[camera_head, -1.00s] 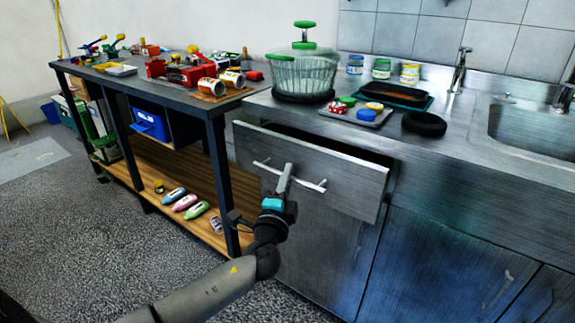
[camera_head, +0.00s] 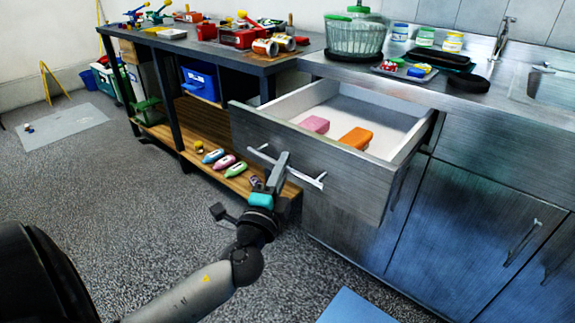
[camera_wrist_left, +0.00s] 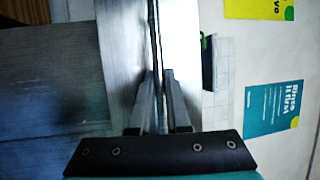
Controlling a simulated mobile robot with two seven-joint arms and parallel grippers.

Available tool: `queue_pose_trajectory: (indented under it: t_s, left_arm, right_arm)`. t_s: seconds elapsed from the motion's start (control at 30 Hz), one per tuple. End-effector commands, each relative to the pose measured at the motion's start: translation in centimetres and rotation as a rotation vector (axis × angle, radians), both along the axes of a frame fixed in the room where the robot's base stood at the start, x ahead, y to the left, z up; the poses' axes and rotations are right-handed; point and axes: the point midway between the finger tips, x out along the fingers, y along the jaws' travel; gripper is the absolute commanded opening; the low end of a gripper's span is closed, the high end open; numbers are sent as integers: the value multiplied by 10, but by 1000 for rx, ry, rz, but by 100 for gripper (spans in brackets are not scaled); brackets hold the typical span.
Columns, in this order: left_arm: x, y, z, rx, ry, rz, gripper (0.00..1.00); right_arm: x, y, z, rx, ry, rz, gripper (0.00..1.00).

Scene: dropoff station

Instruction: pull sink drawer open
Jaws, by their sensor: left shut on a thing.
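The sink drawer (camera_head: 325,168) under the counter stands well open in the head view. A pink block (camera_head: 315,124) and an orange block (camera_head: 356,138) lie inside it. My left gripper (camera_head: 282,162) is at the bar handle (camera_head: 312,180) on the drawer front and is shut on it. In the left wrist view, the fingers (camera_wrist_left: 160,110) close around the thin bar of the handle. My right gripper is not in view.
A dark workbench (camera_head: 272,64) with tools and cans stands left of the counter. Bottles lie on its wooden lower shelf (camera_head: 165,130). Grey floor (camera_head: 130,220) is free at the left.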

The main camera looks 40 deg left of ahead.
Motion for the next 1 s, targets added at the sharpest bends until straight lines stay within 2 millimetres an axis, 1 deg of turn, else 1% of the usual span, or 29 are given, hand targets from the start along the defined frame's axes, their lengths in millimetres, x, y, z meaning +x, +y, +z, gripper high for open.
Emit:
queue_pose_trajectory:
  t_s: [0.2,0.57,0.6,0.8,0.87,1.0]
  left_arm:
    - [-4,0,0,-1,0,-2,0]
    - [-4,-1,0,0,0,-3,0]
    - [-4,-1,0,0,0,-3,17]
    - [-4,0,0,-1,0,-2,39]
    - [-4,0,0,-1,0,-2,45]
    - [-4,0,0,1,-1,-2,45]
  right_arm:
    - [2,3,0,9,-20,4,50]
    - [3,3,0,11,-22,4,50]
    - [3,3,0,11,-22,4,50]
    - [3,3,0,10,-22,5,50]
    - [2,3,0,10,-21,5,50]
    - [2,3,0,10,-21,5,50]
